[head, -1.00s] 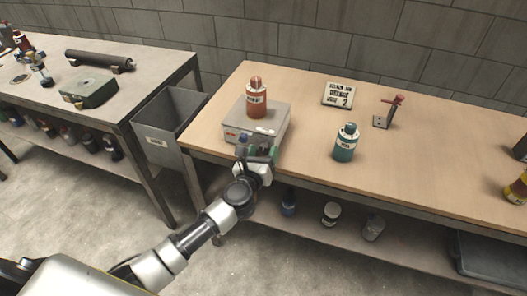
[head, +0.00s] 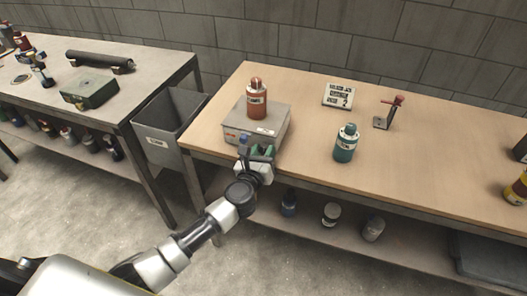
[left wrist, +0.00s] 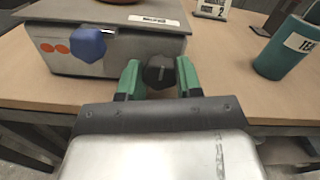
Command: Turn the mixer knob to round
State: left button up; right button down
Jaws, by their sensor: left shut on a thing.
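The mixer is a grey box (left wrist: 110,63) at the left end of the wooden bench; it also shows in the head view (head: 270,122). An orange-red bottle (head: 257,103) stands on top of it. On its front are a blue knob (left wrist: 88,45) at the left, with orange dots beside it, and a black knob (left wrist: 159,71) at the right with a pale line on its face. My left gripper (head: 262,152) is at the mixer's front, its green fingers on either side of the black knob and shut on it. My right gripper is not in view.
A teal bottle (head: 345,145), a small sign (head: 338,95) and a red-topped stand (head: 386,113) are on the bench to the right of the mixer. A grey bin (head: 168,125) stands between the two benches. The bench's middle right is clear.

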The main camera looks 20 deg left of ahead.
pick_arm(q)
jog(key=m+p, duration=0.2)
jog(key=m, duration=0.1)
jog(key=shift+r, duration=0.1)
jog(key=m+p, duration=0.2)
jog(key=m, duration=0.3)
jog(key=m+p, duration=0.1)
jog(key=m, duration=0.4)
jog(key=shift+p, duration=0.4)
jog(key=m+p, duration=0.1)
jog(key=m, duration=0.4)
jog(key=m+p, duration=0.1)
jog(key=m, duration=0.4)
jog(key=shift+p, duration=0.35)
jog(key=m+p, duration=0.1)
jog(key=m, duration=0.4)
jog(key=m+p, duration=0.1)
jog(key=m, duration=0.7)
jog(key=shift+m, duration=0.3)
